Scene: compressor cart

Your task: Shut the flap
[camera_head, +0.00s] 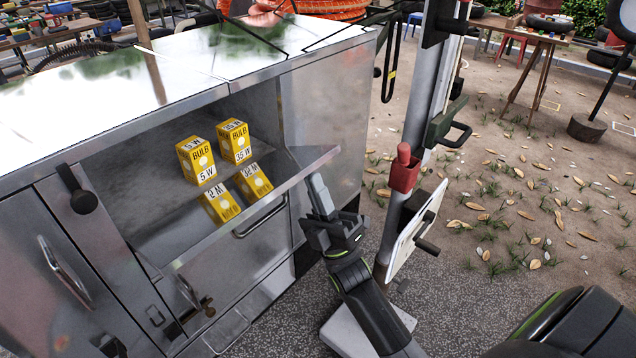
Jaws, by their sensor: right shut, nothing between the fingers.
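The flap (295,167) is a shiny metal panel on the front of the cart's cabinet. It stands open, folded out roughly level below an open compartment, and mirrors the boxes behind it. Two yellow bulb boxes, one marked 5 W (196,161) and one marked 35 W (234,142), stand upright in the compartment. My right gripper (318,184) is shut and empty, its fingertips pointing up close to the outer edge of the flap near its right end. I cannot tell whether they touch it. My left gripper is out of view.
A grey post (419,95) with a red-handled fitting (404,170) and a white plate (415,230) stands just right of my right gripper. A dark latch (77,190) sits left of the compartment. Leaf-strewn ground lies open farther right.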

